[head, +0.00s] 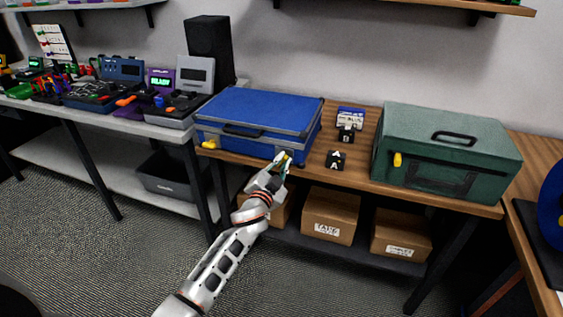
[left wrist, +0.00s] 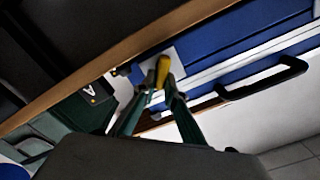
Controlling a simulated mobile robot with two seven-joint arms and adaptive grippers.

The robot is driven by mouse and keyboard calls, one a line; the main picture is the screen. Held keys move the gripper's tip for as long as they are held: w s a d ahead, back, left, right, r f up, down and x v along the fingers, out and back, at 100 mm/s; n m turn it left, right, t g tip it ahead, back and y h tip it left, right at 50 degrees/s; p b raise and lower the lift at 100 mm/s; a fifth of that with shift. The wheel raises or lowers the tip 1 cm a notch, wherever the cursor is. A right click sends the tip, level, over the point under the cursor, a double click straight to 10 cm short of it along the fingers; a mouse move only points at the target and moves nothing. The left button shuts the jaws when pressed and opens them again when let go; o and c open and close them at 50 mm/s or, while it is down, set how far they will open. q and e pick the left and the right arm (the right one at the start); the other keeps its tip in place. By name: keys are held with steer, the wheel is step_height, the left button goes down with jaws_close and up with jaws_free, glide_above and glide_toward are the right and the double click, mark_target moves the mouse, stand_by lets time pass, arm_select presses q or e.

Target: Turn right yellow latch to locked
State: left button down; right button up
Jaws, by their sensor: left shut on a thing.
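The blue case (head: 262,112) lies closed on the wooden bench, with a dark handle (head: 243,131) on its front. Its right yellow latch (head: 281,157) is at the front right, partly hidden by my left gripper (head: 284,168). In the left wrist view the yellow latch (left wrist: 162,70) stands on a pale plate on the blue case (left wrist: 222,50). The dark fingertips of my left gripper (left wrist: 161,92) are shut on its near end. The left yellow latch (head: 209,144) lies about level. My right gripper is not in view.
A green case (head: 446,135) with a yellow latch stands at the right of the bench. Dark blocks marked A (head: 336,160) and B (head: 346,135) and a small blue-and-white box (head: 351,117) sit between the cases. Cardboard boxes (head: 330,215) stand on the shelf below.

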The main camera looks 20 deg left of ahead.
arm_select(q)
steer(key=shift+d+f+m+b, duration=0.1)
steer(key=shift+f+m, duration=0.1)
steer(key=shift+m, duration=1.45)
steer(key=shift+d+f+m+b, duration=0.1)
steer(key=shift+f+m, duration=0.05)
steer(key=shift+m, duration=1.55)
steer(key=shift+f+m+b, duration=0.1)
steer(key=shift+f+m, duration=0.1)
steer(key=shift+m, duration=1.45)
steer(key=c, duration=2.1)
jaws_free()
steer(key=shift+s, duration=0.1)
steer(key=s, duration=1.2)
steer(key=shift+a, duration=0.2)
